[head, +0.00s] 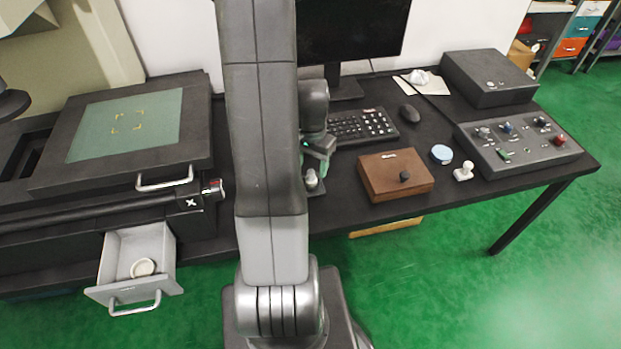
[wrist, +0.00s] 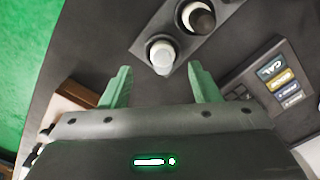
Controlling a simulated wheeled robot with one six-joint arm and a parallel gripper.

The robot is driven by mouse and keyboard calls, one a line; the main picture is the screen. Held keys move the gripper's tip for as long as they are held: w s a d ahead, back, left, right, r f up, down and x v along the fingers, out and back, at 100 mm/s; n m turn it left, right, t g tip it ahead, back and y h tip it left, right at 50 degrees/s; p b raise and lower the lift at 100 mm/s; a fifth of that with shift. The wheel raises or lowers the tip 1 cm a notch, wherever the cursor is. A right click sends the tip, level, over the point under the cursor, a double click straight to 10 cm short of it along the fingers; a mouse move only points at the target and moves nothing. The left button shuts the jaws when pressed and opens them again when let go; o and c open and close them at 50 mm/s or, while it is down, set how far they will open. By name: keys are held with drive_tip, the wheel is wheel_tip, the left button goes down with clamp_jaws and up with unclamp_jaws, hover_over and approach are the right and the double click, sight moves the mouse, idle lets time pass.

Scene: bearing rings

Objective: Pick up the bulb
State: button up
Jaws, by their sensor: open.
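A pale, rounded piece that looks like the bulb (wrist: 161,57) sits in a dark socket on a narrow grey holder (wrist: 222,14). In the head view the bulb (head: 311,179) shows just below my gripper (head: 319,158), partly beside my arm. In the wrist view my gripper (wrist: 160,70) is open, with one green finger to each side. The bulb lies ahead of and between the fingertips, and nothing is held. Whether the fingers are level with it I cannot tell. A second, dark-and-white piece (wrist: 198,17) sits further along the holder.
A control panel (head: 520,141), a blue-topped disc (head: 441,154) and a small white piece (head: 464,172) are further right. An open drawer (head: 113,256) is at left.

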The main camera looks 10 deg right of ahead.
sight(311, 170)
drive_tip(key=shift+w+f, duration=0.15)
drive_tip(key=shift+f, duration=1.05)
drive_tip(key=shift+w+f, duration=0.1)
drive_tip(key=shift+f, duration=1.05)
drive_tip(key=c, duration=1.1)
